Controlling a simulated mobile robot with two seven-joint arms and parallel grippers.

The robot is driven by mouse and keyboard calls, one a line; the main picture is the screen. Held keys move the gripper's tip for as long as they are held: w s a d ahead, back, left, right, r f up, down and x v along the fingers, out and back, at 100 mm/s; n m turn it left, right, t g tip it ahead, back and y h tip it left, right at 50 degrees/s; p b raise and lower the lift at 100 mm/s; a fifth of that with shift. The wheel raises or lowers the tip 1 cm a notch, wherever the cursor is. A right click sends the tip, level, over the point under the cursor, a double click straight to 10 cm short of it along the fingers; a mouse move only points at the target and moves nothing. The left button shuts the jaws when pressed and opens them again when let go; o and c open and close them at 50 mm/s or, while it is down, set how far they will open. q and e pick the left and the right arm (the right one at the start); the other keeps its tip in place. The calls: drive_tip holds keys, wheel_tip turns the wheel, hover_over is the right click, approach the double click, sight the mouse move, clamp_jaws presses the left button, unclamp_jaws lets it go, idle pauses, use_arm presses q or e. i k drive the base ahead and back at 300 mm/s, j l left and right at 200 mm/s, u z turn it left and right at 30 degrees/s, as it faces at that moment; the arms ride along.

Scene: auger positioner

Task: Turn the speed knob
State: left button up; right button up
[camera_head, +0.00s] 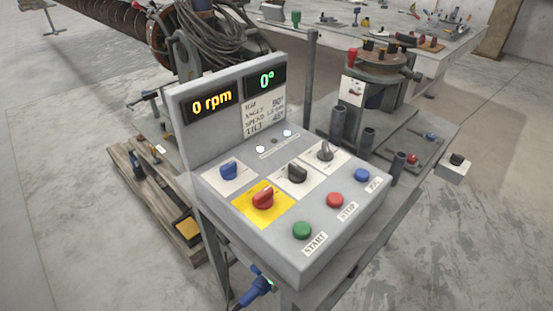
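A grey control box (300,240) stands on a stand in the middle of the head view. Its sloped top bears a blue knob (229,170), a red knob (263,198) on a yellow plate, a black knob (298,172) and a grey knob (325,151). The knob labels are too small to read, so I cannot tell which is the speed knob. The left display (211,102) reads 0 rpm, and the right display (265,81) reads 0°. Neither of my grippers is in view.
Along the box's front are a green START button (302,230), a red STOP button (335,200) and a blue button (362,175). A note card (265,110) is below the displays. A wooden pallet (150,200) lies left; a cluttered bench (400,25) stands behind.

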sight(325, 154)
drive_tip(key=k+l+u, duration=0.1)
drive_tip(key=l+u, duration=0.2)
drive_tip(key=k+l+u, duration=0.1)
drive_tip(key=l+u, duration=0.15)
drive_tip(key=l, duration=0.2)
drive_tip(key=k+l+u, duration=0.15)
drive_tip(key=l+u, duration=0.15)
